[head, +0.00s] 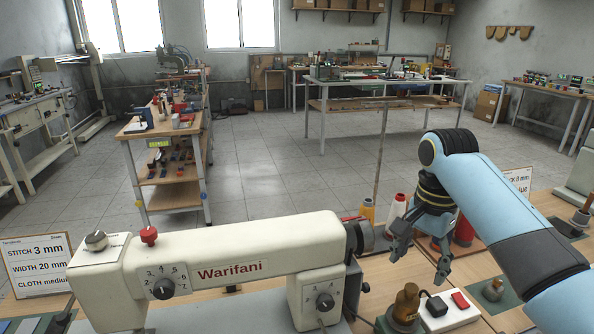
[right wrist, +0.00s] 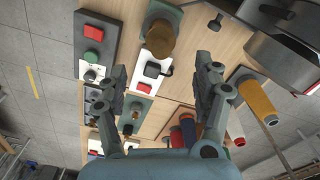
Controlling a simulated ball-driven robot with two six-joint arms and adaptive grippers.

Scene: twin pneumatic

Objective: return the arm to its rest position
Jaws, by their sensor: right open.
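My right arm (head: 500,205), light blue with black joints, comes in from the right in the head view and bends down over the workbench. Its gripper (head: 419,268) points down, with the fingers apart and nothing between them. It hangs above the bench, behind the white switch box (head: 450,312) and the brass-coloured knob (head: 407,303). In the right wrist view, the open gripper (right wrist: 163,78) has its fingers spread over the bench. The switch box (right wrist: 153,76) and the knob (right wrist: 160,38) show between and beyond them. My left gripper is not in view.
A cream sewing machine (head: 225,270) marked "Warifani" stands to the left of the gripper. A yellow spool (head: 367,211), a white spool (head: 397,210) and a red spool (head: 465,232) stand close to the gripper. Beyond the bench is open tiled floor (head: 270,165).

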